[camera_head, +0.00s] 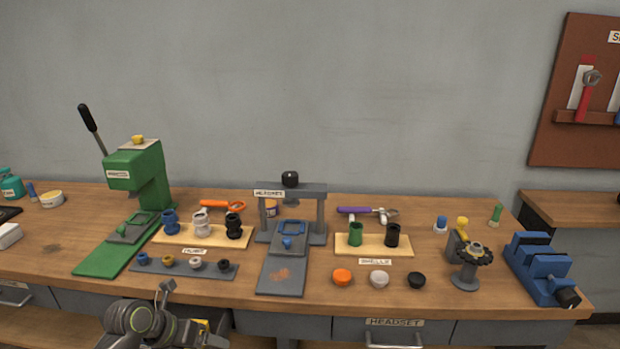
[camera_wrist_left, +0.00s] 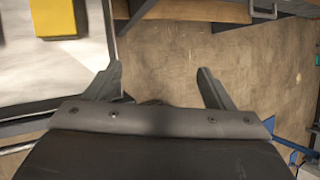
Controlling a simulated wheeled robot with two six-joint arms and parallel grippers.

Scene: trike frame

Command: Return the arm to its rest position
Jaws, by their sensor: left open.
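My left arm shows at the bottom left of the head view, in front of the bench. Its left gripper (camera_head: 213,339) is low beside the bench's front edge, and its fingertips are hard to make out there. In the left wrist view the left gripper (camera_wrist_left: 158,85) has its two dark fingers wide apart, with nothing between them and bare brown floor beyond. My right gripper is in neither view.
The wooden bench (camera_head: 300,305) carries a green press (camera_head: 140,180), a grey press (camera_head: 322,205), peg boards, loose caps and a blue vise (camera_head: 540,268). Drawers line its front. A drawer handle (camera_wrist_left: 262,10) shows at the top of the wrist view.

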